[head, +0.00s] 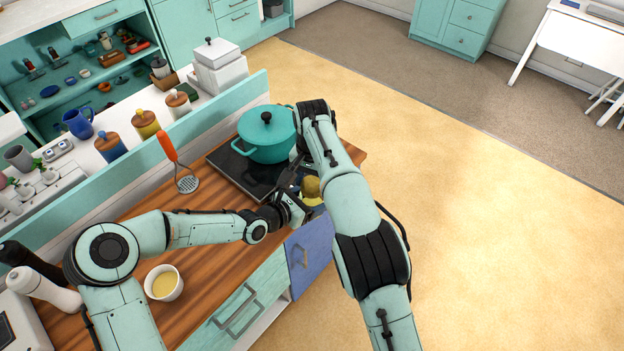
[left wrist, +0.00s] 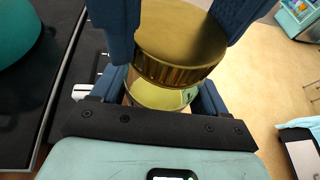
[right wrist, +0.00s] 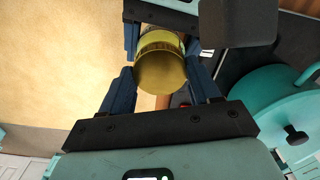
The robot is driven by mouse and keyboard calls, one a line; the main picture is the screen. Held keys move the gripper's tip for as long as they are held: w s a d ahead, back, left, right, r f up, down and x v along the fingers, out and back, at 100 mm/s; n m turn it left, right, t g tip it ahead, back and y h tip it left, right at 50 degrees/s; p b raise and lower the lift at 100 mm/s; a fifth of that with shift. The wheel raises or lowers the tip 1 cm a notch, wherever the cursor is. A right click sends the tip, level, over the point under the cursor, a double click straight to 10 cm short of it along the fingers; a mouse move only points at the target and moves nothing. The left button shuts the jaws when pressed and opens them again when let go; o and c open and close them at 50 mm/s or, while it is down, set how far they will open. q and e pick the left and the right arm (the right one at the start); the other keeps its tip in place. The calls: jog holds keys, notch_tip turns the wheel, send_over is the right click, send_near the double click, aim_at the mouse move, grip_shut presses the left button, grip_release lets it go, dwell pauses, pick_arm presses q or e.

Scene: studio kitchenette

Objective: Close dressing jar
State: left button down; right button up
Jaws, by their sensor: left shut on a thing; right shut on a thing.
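The dressing jar's gold ribbed lid (left wrist: 180,45) shows in the left wrist view, over the clear glass jar (left wrist: 158,97) with pale yellow dressing. In the head view the lid (head: 311,187) is between my grippers by the counter's right end. My left gripper (head: 293,208) is shut on the jar's body. My right gripper (right wrist: 158,75) is shut on the lid from above, its blue fingers either side of it. The lid is right over the jar's mouth. I cannot tell if it is fully seated, as fingers hide part of the rim.
A teal pot (head: 266,138) stands on the black hob (head: 236,172) right behind my grippers. A masher with an orange handle (head: 168,147) and a bowl of yellow liquid (head: 163,283) are on the wooden counter. Open floor (head: 480,200) lies to the right.

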jog(key=o, duration=1.2)
jog(key=shift+c, duration=0.2)
jog(key=shift+r, duration=2.25)
jog(key=shift+c, duration=0.3)
